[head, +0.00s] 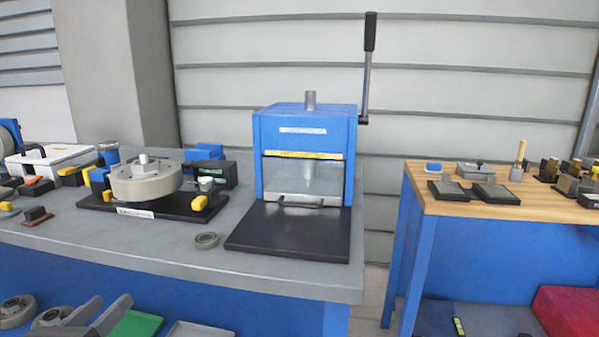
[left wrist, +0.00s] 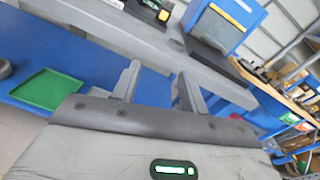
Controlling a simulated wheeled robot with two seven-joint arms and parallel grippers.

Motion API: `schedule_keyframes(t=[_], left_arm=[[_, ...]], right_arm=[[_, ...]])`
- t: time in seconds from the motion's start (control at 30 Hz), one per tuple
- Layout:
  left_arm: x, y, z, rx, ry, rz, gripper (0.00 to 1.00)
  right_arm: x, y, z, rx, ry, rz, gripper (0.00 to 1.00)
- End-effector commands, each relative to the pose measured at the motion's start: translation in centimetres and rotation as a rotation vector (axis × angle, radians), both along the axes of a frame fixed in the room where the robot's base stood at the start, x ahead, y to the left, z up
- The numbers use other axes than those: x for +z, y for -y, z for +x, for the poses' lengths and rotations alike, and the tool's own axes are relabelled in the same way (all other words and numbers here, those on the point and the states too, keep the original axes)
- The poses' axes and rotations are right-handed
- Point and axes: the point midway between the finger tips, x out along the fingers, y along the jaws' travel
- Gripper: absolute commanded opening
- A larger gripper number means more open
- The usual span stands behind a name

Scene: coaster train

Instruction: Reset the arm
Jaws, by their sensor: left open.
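My left gripper (head: 108,304) shows at the lower left of the head view, low in front of the grey bench. In the left wrist view its two grey fingers (left wrist: 157,84) stand apart with nothing between them. The gripper is open and touches no object that I can see. My right gripper is in neither view.
A blue press (head: 303,125) with a black plate (head: 290,232) stands on the grey bench (head: 130,247). A small grey ring (head: 206,240) lies nearby. A green tray (left wrist: 48,100) is below the bench. A wooden-topped table (head: 450,205) stands at right.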

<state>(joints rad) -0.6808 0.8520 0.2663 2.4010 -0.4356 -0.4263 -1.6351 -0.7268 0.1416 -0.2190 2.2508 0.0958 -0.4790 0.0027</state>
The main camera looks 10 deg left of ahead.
Motion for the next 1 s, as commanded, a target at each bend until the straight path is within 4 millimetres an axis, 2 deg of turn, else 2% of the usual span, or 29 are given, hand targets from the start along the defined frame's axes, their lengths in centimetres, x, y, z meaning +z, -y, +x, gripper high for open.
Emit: schedule_keyframes(t=[0.23,0.37,0.43,0.53,0.6,0.73,0.8,0.9,1.0], left_arm=[[-4.6,0.2,-1.4,0.105,-0.143,-0.505,0.44],[-7.7,1.3,-2.6,0.188,-0.227,-0.85,0.44],[-9.6,2.5,-3.4,0.251,-0.279,-1.083,0.44],[-12.6,5.4,-5.1,0.377,-0.362,-1.504,0.44],[-14.5,8.4,-6.4,0.49,-0.422,-1.838,0.44],[-16.6,14.0,-8.2,0.695,-0.501,-2.352,0.44],[-17.0,16.3,-8.8,0.781,-0.526,-2.537,0.44],[-17.4,18.3,-9.3,0.862,-0.547,-2.692,0.44],[-17.5,19.0,-9.5,0.894,-0.553,-2.749,0.44]], right_arm=[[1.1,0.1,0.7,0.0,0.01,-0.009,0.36],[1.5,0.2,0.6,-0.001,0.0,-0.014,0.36],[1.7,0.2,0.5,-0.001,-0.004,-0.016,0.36],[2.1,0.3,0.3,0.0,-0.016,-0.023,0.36],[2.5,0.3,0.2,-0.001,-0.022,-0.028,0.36],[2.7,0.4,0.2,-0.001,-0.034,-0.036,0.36],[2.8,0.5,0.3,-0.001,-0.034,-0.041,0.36],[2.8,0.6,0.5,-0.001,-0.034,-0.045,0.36],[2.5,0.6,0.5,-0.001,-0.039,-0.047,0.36]])
